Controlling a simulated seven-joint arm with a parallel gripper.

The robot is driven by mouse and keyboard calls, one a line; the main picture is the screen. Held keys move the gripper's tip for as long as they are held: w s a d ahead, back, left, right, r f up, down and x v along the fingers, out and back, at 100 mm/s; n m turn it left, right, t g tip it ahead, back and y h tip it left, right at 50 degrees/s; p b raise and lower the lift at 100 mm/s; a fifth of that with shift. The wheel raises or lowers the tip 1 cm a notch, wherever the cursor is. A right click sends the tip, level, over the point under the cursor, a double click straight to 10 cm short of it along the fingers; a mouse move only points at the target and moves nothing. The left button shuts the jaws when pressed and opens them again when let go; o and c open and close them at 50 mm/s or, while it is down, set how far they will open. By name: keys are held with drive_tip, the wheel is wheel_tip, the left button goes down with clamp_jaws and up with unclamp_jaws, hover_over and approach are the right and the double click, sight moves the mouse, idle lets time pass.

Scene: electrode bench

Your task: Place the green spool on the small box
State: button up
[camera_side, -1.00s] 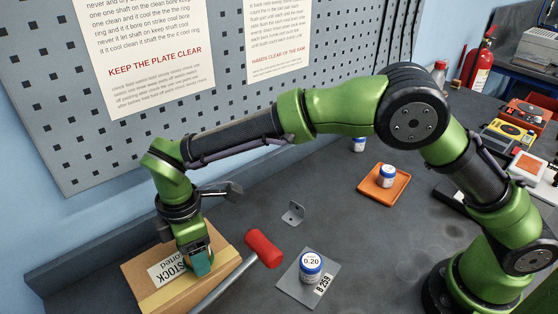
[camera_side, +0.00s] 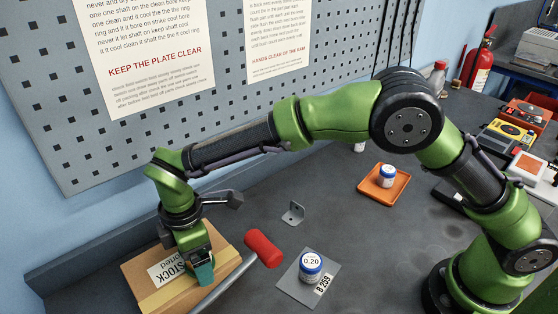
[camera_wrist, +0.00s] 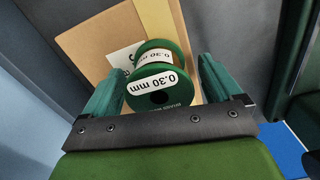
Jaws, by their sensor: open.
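The green spool (camera_wrist: 160,75), labelled 0.30 mm, is between the fingers of my gripper (camera_side: 203,272) in the wrist view. It appears to rest on the small cardboard box, whose top shows behind it in the wrist view (camera_wrist: 93,42). The small box (camera_side: 150,275) is at the lower left of the side view, with a yellow stripe and a white label. My gripper's teal fingers are open, one on each side of the spool. In the side view the spool is hidden by my gripper. Contact between spool and box is not clearly visible.
A hammer with a red head (camera_side: 263,248) lies right beside the box. A blue-and-white jar (camera_side: 311,264) stands on a grey plate (camera_side: 291,289). A metal bracket (camera_side: 293,212) and an orange tray (camera_side: 367,185) with another jar are farther back. A pegboard (camera_side: 200,125) stands behind.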

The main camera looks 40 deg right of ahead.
wheel_tip(320, 180, up, 12)
drive_tip(key=s+d+r+m+t+y, duration=0.1)
drive_tip(key=d+r+m, duration=0.4)
drive_tip(key=d, duration=0.4)
drive_tip(key=s+d+r+m+t+y, duration=0.15)
drive_tip(key=d+r+m, duration=0.3)
drive_tip(key=d, duration=0.55)
drive_tip(key=s+d+f+m+t, duration=0.3)
drive_tip(key=s+d+m+t, duration=0.1)
drive_tip(key=s+d+m, duration=0.7)
drive_tip(key=shift+s+d+f+t, duration=0.35)
drive_tip(key=shift+s+d, duration=0.5)
drive_tip(key=shift+d, duration=0.25)
